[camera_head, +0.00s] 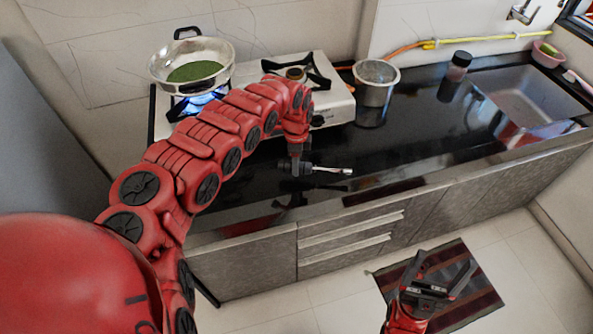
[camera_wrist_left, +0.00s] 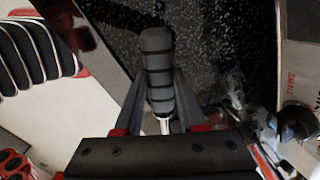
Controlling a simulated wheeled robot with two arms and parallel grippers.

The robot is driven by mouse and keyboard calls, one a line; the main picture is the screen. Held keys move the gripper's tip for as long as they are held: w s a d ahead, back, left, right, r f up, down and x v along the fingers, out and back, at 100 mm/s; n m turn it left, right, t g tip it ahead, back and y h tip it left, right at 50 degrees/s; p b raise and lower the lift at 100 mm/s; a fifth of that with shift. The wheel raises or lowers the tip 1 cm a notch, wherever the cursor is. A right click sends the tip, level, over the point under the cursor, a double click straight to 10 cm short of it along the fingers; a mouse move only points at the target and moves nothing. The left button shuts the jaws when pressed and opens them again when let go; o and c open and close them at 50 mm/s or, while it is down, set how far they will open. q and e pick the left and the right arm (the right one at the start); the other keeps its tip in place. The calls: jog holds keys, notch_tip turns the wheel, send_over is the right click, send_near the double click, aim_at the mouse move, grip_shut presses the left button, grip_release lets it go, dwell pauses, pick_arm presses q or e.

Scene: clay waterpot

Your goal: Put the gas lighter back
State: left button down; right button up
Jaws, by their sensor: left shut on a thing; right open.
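The gas lighter (camera_head: 333,170) has a silver shaft that points right in the head view. Its dark ribbed handle (camera_wrist_left: 158,70) shows in the left wrist view, between the fingers. My left gripper (camera_head: 297,168) points down over the black counter and is shut on the lighter; it also shows in the left wrist view (camera_wrist_left: 160,105). The lighter lies roughly level, close to the counter top; I cannot tell whether it touches it. My right gripper (camera_head: 437,272) is open and empty, low in front of the cabinets.
A white gas stove (camera_head: 333,104) stands at the back, with a pan (camera_head: 217,62) of green food over a lit blue flame. A metal pot (camera_head: 376,82) and a dark jar (camera_head: 459,66) stand right of it. The sink (camera_head: 535,98) is at far right. The middle counter (camera_head: 420,125) is clear.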

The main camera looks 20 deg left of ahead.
pick_arm(q)
notch_tip(320, 180, down, 3)
jog(key=shift+d+r+p, duration=0.1)
jog(key=shift+p, duration=0.35)
jog(key=shift+f, duration=0.3)
jog(key=shift+f, duration=0.15)
jog(key=c, duration=0.5)
grip_release()
